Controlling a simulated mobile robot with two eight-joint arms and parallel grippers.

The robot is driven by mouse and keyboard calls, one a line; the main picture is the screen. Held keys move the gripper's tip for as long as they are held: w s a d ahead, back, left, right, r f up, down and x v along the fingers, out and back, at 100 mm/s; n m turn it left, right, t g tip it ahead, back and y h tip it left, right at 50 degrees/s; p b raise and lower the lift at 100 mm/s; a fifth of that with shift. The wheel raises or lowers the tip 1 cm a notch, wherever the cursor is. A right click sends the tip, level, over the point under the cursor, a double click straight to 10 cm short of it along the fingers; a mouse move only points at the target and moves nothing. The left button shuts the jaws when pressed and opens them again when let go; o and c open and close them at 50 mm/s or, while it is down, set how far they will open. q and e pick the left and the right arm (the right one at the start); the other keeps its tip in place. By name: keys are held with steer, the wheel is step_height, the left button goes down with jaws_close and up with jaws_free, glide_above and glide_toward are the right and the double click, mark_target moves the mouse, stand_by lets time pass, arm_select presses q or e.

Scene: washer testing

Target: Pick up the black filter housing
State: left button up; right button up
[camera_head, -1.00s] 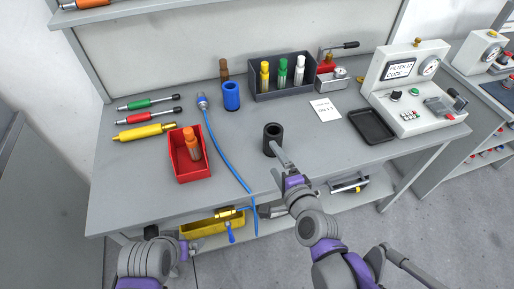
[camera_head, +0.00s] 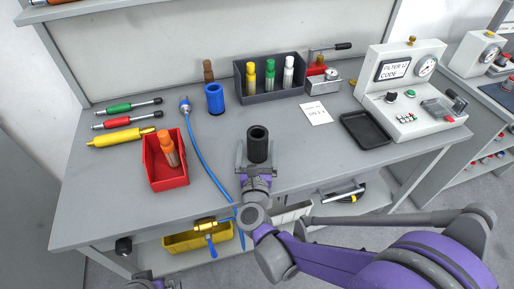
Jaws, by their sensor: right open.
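The black filter housing (camera_head: 258,143) is a short dark cylinder with an open top, upright near the front middle of the grey bench. My right gripper (camera_head: 257,160) is open at its near side, with a finger to its left and one to its right. The housing's lower part is close to the fingers; I cannot tell whether they touch it. Only a small part of my left arm shows at the bottom edge, and its gripper is not in view.
A red bin (camera_head: 166,172) with an orange-capped filter stands left, beside a blue hose (camera_head: 204,160). A blue cylinder (camera_head: 214,99) and a dark bin (camera_head: 272,95) of filters are behind. A black tray (camera_head: 366,130) and test machine (camera_head: 412,92) stand right.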

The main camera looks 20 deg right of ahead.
mark_target(258, 137)
steer(key=x, duration=0.5)
steer(key=shift+d+r, duration=0.1)
jaws_close()
stand_by(0.3)
